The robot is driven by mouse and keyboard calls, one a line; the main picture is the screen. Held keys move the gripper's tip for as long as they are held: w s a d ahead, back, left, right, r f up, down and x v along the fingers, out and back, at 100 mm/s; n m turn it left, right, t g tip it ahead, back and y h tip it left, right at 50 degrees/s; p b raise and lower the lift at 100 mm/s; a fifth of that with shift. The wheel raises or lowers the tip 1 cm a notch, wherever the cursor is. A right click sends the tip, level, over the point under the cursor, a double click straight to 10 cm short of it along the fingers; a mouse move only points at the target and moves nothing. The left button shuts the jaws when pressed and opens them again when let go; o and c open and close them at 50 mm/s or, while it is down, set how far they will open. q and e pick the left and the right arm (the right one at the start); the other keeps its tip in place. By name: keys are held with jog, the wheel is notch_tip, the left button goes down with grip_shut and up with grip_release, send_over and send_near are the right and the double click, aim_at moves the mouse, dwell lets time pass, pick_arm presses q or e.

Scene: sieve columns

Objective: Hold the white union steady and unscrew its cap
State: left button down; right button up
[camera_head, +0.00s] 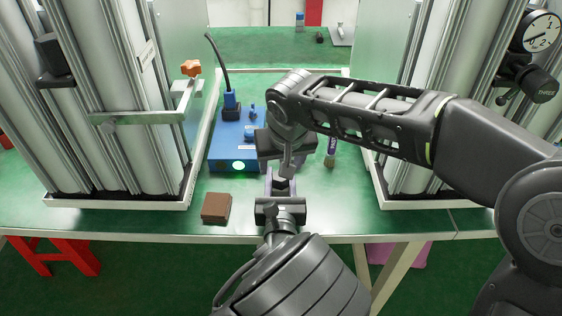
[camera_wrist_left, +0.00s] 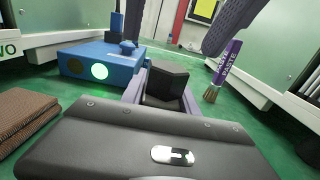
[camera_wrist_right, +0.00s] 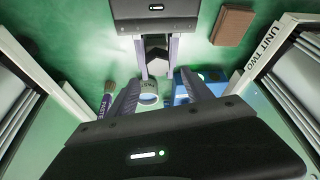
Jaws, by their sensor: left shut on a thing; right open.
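My left gripper (camera_head: 282,190) comes from the table's front edge and is shut on the union. Between its fingers in the left wrist view is a dark hexagonal piece (camera_wrist_left: 166,84), seemingly the cap. In the right wrist view the held union (camera_wrist_right: 157,42) shows a pale part beside this dark face. My right gripper (camera_wrist_right: 160,76) is open. It reaches down from above, its two fingers apart, with the dark piece lined up between the tips in that view. I cannot tell whether they touch it. Most of the union's body is hidden by the left gripper.
A blue box (camera_head: 235,148) with a lit round spot stands behind left. A brown block (camera_head: 216,207) lies at the front left. Tall column units flank both sides.

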aim_at(280, 179)
jog(key=shift+f, duration=1.75)
grip_shut()
